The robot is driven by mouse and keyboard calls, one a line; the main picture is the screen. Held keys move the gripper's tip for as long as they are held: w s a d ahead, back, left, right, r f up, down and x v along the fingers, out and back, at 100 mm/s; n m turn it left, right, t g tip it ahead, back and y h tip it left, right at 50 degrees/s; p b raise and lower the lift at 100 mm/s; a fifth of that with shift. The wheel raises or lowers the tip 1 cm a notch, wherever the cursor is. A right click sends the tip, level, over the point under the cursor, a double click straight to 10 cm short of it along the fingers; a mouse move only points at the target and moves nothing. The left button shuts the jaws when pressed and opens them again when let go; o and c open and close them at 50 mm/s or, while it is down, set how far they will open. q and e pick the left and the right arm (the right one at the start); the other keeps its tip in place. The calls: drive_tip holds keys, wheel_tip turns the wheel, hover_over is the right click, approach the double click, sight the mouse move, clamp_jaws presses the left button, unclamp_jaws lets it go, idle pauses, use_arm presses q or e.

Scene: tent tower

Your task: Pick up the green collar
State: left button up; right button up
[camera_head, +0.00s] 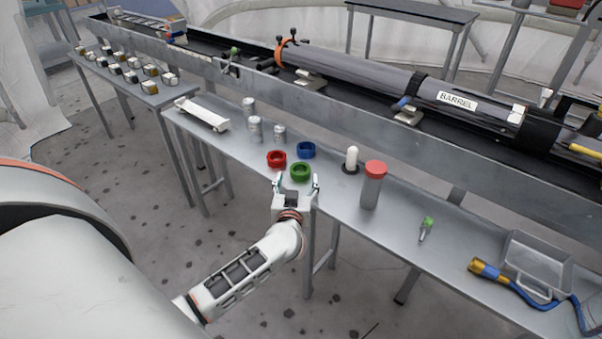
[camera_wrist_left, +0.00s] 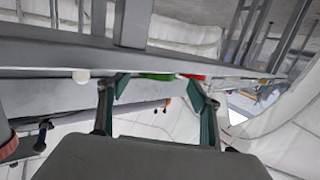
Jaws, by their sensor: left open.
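The green collar (camera_head: 301,176), a short ring, lies on the long grey bench near its front edge. It also shows edge-on in the left wrist view (camera_wrist_left: 158,76), between the fingers. A red collar (camera_head: 277,159) lies to its left and a blue collar (camera_head: 306,150) behind it. My left gripper (camera_head: 297,184) is open and empty, just in front of the green collar at the bench edge, with its fingers pointing towards it. In the left wrist view my left gripper (camera_wrist_left: 158,86) has its fingers spread wide. I cannot tell whether they touch the collar. My right gripper is not in view.
A red-capped grey cylinder (camera_head: 371,187) and a white-topped peg (camera_head: 351,160) stand right of the collars. Several metal cans (camera_head: 255,130) stand to the left. The long barrel (camera_head: 350,72) lies behind the bench. Bare bench top lies around the green-tipped tool (camera_head: 426,229).

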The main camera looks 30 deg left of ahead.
sight(300, 170)
use_arm(q)
drive_tip(key=b+x, duration=0.1)
drive_tip(key=x, duration=0.3)
drive_tip(key=shift+w+d+f+b, duration=0.1)
drive_tip(key=shift+w+f+b, duration=0.15)
drive_tip(key=shift+b, duration=0.15)
drive_tip(key=shift+w, duration=0.35)
drive_tip(key=shift+w+a+r, duration=0.2)
drive_tip(key=shift+a+r, duration=0.05)
drive_tip(key=shift+a, duration=0.05)
drive_tip(key=c, duration=1.3)
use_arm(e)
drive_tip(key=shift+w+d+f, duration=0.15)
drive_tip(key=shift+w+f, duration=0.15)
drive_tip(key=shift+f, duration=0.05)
